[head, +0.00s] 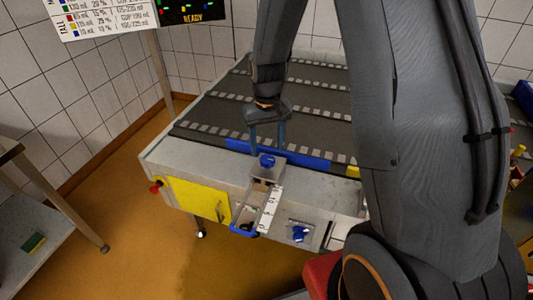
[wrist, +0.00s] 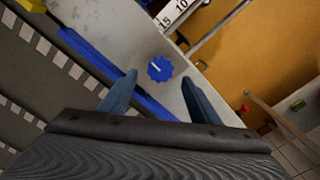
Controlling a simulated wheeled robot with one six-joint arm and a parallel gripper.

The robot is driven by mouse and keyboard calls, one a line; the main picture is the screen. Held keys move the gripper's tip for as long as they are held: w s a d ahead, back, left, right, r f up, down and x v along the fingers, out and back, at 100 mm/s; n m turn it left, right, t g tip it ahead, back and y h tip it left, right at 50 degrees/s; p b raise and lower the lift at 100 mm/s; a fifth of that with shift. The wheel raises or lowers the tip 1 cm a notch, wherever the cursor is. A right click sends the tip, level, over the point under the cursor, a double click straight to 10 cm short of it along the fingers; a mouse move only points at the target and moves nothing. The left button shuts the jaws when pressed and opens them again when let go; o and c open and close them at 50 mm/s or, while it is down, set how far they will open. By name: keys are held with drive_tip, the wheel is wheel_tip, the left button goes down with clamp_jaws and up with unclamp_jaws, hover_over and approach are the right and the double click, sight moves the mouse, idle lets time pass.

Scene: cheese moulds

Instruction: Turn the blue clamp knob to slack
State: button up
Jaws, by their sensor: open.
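A round blue knob with a scalloped edge and a white line across its top sits between my fingertips in the wrist view (wrist: 160,68). In the head view this blue knob (head: 267,160) stands on a grey block at the conveyor's front edge, beside a white scale. I take it for the clamp knob. My gripper (head: 267,149) is open above the block, fingers pointing down. In the wrist view my gripper (wrist: 160,79) has one finger on each side of the knob, apart from it. The knob's underside is hidden.
A second blue knob (head: 299,233) is on the conveyor's front panel. A blue-ended slide frame (head: 243,230) juts out below the scale (head: 270,208). A blue rail (head: 300,157) runs along the belt edge. A yellow panel (head: 198,199) is at left. The floor ahead is clear.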

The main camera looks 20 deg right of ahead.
sight(267, 159)
drive_tip(key=shift+r+b, duration=0.35)
drive_tip(key=shift+r, duration=1.5)
drive_tip(key=shift+s+r, duration=0.15)
drive_tip(key=shift+s, duration=0.1)
drive_tip(key=s+r, duration=0.2)
drive_tip(key=s, duration=0.6)
drive_tip(key=s+r+t, duration=0.1)
drive_tip(key=s+r, duration=0.1)
drive_tip(key=s, duration=0.6)
drive_tip(key=shift+r, duration=0.35)
